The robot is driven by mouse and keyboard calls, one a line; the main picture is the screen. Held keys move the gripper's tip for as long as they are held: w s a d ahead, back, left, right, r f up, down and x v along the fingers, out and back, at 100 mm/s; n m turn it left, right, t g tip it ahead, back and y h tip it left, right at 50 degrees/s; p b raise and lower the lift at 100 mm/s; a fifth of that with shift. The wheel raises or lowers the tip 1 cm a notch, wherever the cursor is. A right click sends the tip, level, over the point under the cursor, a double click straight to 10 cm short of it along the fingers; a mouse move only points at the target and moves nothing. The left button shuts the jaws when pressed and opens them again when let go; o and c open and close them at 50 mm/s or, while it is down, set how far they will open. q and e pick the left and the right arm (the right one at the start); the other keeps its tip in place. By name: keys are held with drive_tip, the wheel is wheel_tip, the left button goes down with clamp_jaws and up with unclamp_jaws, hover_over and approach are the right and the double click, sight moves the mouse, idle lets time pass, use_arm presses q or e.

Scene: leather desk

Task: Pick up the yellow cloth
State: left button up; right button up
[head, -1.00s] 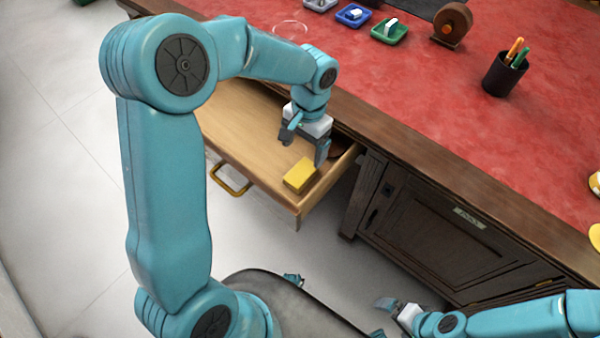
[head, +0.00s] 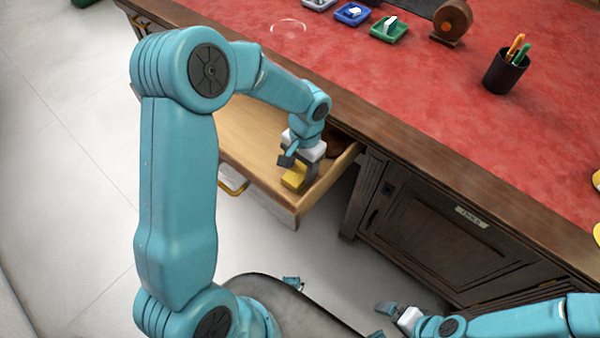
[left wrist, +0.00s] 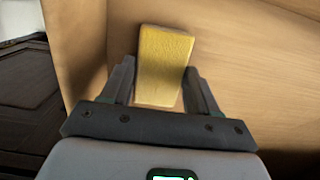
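The yellow cloth (head: 294,177) is a small folded block lying in the open wooden drawer (head: 248,139), near its front right corner. My left gripper (head: 297,178) is down in the drawer at the cloth and hides part of it in the head view. In the left wrist view the cloth (left wrist: 164,62) lies between the two open fingers (left wrist: 160,85), tilted a little, with its far end beyond the fingertips. A narrow gap shows at the left finger; contact at the right one is unclear. My right gripper (head: 392,312) is low at the bottom, away from the drawer, its fingers too small to judge.
The drawer's front wall and right side wall (head: 334,177) stand close to the left gripper. A dark reddish-brown object (head: 335,146) lies at the drawer's back right. The red desk top (head: 400,95) holds small trays (head: 389,29) and a pen cup (head: 506,71).

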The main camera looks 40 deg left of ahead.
sight(300, 171)
use_arm(q)
drive_tip(key=c, duration=0.5)
drive_tip(key=shift+o, duration=0.2)
drive_tip(key=shift+r, duration=0.15)
wheel_tip(300, 171, up, 20)
drive_tip(key=p, duration=0.3)
drive_tip(key=shift+o, duration=1)
drive_tip(key=shift+c, duration=0.5)
